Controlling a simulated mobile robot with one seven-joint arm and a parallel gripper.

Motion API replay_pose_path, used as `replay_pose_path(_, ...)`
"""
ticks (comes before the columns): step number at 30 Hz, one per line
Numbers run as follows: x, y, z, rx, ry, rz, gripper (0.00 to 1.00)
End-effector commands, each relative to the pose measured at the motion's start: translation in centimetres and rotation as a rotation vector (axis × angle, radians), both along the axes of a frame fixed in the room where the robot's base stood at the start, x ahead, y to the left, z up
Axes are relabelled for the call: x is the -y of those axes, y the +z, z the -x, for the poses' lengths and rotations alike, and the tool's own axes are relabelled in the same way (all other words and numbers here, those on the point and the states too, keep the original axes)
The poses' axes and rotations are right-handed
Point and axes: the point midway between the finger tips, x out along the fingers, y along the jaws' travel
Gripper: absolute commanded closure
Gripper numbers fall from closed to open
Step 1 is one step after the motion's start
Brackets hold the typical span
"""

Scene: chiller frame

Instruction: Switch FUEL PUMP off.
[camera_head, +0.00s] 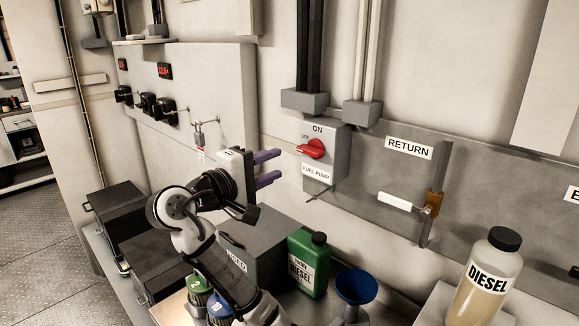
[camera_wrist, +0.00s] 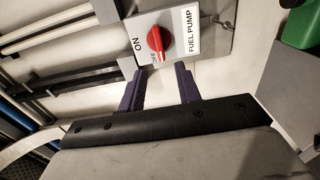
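The FUEL PUMP switch is a grey box (camera_head: 338,150) on the wall panel with a red knob (camera_head: 311,148). ON is printed above the knob, OFF at its left and FUEL PUMP below. The knob's grip lies about level across the plate, one end near OFF. In the wrist view the red knob (camera_wrist: 158,43) is just beyond the fingertips, about between them. My gripper (camera_head: 272,167) is open, with two purple fingers apart and empty, to the left of the switch. It appears clear of the knob; the exact gap cannot be told.
A RETURN lever with a white handle (camera_head: 397,202) is right of the switch. A green bottle (camera_head: 310,262), blue funnel (camera_head: 356,287) and DIESEL bottle (camera_head: 484,280) stand below. A small padlock-like tag (camera_head: 199,137) hangs at the left. Conduits run above the switch.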

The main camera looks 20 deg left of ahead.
Motion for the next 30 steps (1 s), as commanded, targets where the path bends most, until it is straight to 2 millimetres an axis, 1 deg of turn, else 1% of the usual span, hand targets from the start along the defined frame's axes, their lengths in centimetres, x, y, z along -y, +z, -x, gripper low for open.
replay_pose_path(1, -0.4, -0.2, 1.0, 0.003, 0.003, -0.001, 0.66)
replay_pose_path(3, -0.8, -0.2, 2.0, 0.001, 0.003, -0.001, 0.66)
replay_pose_path(6, -1.2, -0.1, 3.0, 0.001, 0.002, 0.000, 0.66)
replay_pose_path(9, -1.3, 0.0, 3.6, 0.000, 0.001, 0.000, 0.66)
replay_pose_path(30, -1.4, 0.0, 3.8, 0.000, 0.000, 0.000, 0.66)
